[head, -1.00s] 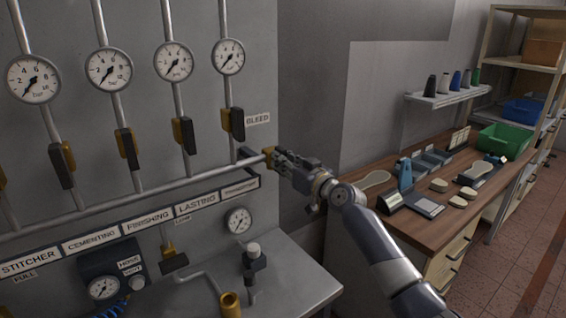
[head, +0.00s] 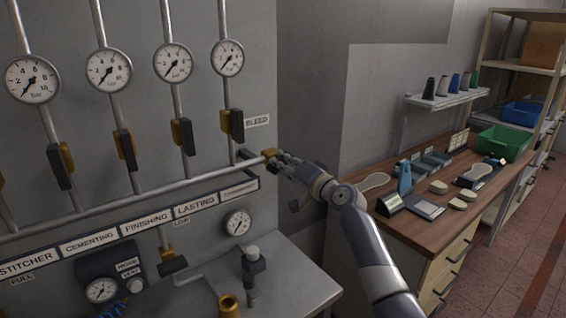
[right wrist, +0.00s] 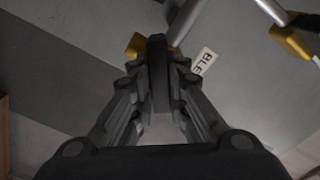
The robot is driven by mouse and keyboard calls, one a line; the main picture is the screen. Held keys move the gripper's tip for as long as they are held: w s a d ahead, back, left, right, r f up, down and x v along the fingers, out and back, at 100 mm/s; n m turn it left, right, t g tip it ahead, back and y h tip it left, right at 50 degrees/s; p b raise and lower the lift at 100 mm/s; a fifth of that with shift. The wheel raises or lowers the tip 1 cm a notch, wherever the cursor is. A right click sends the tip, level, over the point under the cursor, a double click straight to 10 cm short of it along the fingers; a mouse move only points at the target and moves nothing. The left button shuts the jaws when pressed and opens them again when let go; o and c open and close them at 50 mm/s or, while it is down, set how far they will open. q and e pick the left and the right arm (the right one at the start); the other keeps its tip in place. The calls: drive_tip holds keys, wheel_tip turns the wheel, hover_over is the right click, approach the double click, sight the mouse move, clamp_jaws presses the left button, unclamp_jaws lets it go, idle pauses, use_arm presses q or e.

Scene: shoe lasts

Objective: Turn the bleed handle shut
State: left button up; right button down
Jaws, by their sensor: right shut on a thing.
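The bleed valve (head: 270,154) is a brass body at the right end of the long horizontal pipe, below the BLEED label (head: 257,121). Its brass also shows in the right wrist view (right wrist: 137,45). My right gripper (head: 283,164) is at this pipe end. In the right wrist view its two fingers are closed on the dark bleed handle (right wrist: 158,70), which stands between them and points away from the palm. In the head view the gripper mostly hides the handle, so its exact angle to the pipe is hard to tell. My left gripper is not in view.
Several gauges (head: 227,58) and dark-handled valves (head: 237,124) line the panel above the pipe (head: 130,197). A grey ledge (head: 290,285) with a capped fitting (head: 252,262) lies below. A wooden bench (head: 420,225) with shoe lasts and a green bin (head: 500,141) stands right.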

drive_tip(key=m+p, duration=0.1)
drive_tip(key=m, duration=0.3)
drive_tip(key=shift+f+m+p, duration=0.1)
drive_tip(key=shift+m+p, duration=0.5)
drive_tip(key=shift+m, duration=0.9)
drive_tip(key=c, duration=1.6)
unclamp_jaws()
drive_tip(key=shift+d, duration=0.1)
drive_tip(key=shift+o, duration=0.2)
drive_tip(key=v, duration=1.2)
drive_tip(key=shift+f, duration=0.1)
